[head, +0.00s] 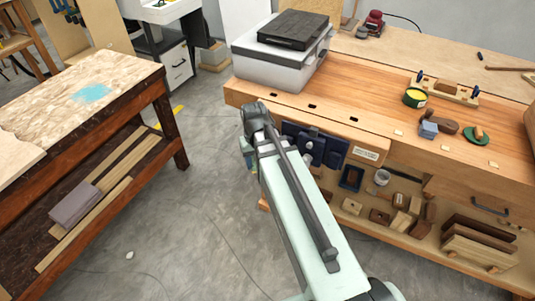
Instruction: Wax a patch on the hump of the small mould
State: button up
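A small wooden block with a raised middle and blue-knobbed ends, which looks like the small mould (447,89), sits on the workbench (365,85) at the right. A round tin with yellow content, likely the wax (415,97), stands just left of it. A blue-grey block or pad (428,130) lies nearer the bench's front edge, left of a dark wooden piece (446,127). My arm rises from the bottom centre to a dark joint in front of the bench's left end. My gripper's fingers do not show, and no held thing shows.
A grey case (281,64) with a dark lid fills the bench's left end. A green round item (475,135) lies at right. A second table (62,98) stands left, with open floor (205,180) between.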

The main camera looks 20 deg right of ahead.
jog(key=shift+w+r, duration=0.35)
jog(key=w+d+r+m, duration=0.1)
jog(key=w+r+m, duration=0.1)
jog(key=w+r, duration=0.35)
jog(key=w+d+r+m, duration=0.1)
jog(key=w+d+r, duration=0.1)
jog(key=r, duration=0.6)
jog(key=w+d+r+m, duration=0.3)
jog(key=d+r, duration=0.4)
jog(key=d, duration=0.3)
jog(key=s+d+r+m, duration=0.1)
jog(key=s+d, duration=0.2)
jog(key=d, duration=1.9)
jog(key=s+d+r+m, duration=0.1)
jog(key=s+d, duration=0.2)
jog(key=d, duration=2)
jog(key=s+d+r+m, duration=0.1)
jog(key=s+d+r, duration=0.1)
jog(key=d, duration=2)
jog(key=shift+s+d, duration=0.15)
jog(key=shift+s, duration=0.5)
